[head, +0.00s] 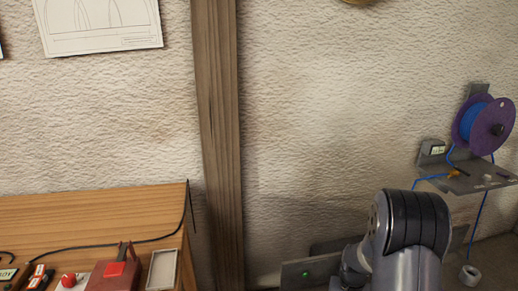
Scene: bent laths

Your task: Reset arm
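My arm (412,232) rises into the lower right of the head view, with a thick grey and black joint at its top. A smaller grey part of it shows at the lower left of that joint. My gripper is not in view, so I cannot see whether it holds anything. No lath shows clearly in this view.
A wooden bench top (85,212) at the lower left carries a black cable, a red-topped box (118,270) and a pale tray (163,268). A wooden post (220,140) stands mid-view. A purple spool (492,128) of blue line sits above a small metal shelf (475,180) at right.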

